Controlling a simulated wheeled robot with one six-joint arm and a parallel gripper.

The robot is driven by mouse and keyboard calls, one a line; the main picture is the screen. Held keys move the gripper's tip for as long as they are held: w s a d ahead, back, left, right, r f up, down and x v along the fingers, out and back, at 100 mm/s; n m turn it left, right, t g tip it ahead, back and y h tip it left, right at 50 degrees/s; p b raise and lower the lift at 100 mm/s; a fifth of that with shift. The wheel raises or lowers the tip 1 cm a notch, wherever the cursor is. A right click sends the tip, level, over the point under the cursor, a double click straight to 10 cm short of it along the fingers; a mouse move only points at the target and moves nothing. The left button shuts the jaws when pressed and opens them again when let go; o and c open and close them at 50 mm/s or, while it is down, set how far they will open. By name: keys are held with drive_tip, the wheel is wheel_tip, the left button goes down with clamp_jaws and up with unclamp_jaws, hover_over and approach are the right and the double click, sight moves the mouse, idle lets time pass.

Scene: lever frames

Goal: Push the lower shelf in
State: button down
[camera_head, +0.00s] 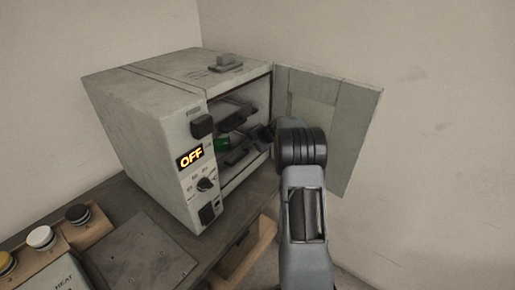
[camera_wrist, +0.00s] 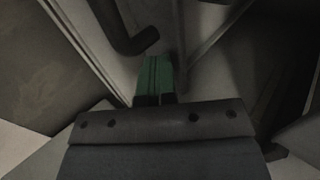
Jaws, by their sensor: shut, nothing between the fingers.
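A pale grey oven-like cabinet (camera_head: 135,92) stands with its front open. Inside are an upper shelf with a dark handle (camera_head: 238,117) and a lower shelf with a dark handle (camera_head: 237,156). My arm reaches in from the right. My gripper (camera_head: 221,144) shows green fingertips at the opening, between the two handles and near the lower one; contact cannot be told. In the wrist view the green fingers of my gripper (camera_wrist: 155,75) are together and empty, just below a dark bent bar (camera_wrist: 133,38). Much of the lower shelf is hidden by my arm.
The cabinet door (camera_head: 350,130) is swung open to the right, close behind my arm. A button box (camera_head: 50,250) sits at the left on the dark bench (camera_head: 150,250).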

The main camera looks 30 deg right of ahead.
drive_tip(key=shift+w+a, duration=0.2)
drive_tip(key=shift+w, duration=0.15)
drive_tip(key=shift+w+r, duration=0.1)
drive_tip(key=shift+a+r, duration=0.1)
drive_tip(key=shift+a, duration=0.05)
